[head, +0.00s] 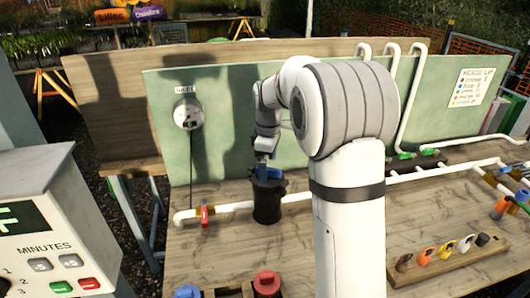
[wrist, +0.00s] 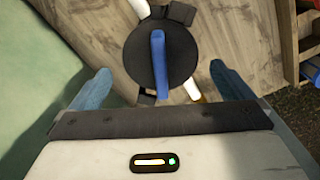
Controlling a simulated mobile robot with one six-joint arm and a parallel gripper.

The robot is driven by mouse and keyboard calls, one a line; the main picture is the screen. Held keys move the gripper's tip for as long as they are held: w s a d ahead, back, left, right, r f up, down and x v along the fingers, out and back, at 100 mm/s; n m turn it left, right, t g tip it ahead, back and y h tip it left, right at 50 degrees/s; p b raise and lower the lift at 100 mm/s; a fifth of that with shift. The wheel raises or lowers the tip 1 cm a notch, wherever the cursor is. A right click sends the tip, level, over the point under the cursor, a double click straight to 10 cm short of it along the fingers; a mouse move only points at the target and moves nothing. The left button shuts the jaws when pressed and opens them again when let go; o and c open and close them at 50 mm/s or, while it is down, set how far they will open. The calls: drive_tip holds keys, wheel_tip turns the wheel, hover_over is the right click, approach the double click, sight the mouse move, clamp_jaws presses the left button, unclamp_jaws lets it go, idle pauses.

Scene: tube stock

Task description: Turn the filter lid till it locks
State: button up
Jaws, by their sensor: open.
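The filter lid (wrist: 140,62) is a round black disc with a raised blue bar handle (wrist: 159,66) across it, seen from above in the wrist view. It sits on the black filter housing (head: 267,203), which stands upright on the bench in the head view. My gripper (wrist: 152,80) is open, one blue finger on each side of the lid in the wrist view. The blue handle lies between the fingers and apart from both. In the head view my gripper (head: 264,168) is over the housing, and my arm hides part of the bench behind it.
A white pipe (head: 235,206) with a red valve handle (head: 205,215) runs into the housing's left side. A green back panel (head: 222,90) stands close behind. A wooden rack (head: 455,258) of coloured plugs is at right. Bare bench (head: 225,250) lies in front.

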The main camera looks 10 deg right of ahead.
sight(268, 176)
drive_tip(key=shift+f, duration=1.3)
drive_tip(key=shift+c, duration=0.3)
drive_tip(key=c, duration=0.8)
drive_tip(key=shift+m+p, duration=0.3)
drive_tip(key=shift+m, duration=1.9)
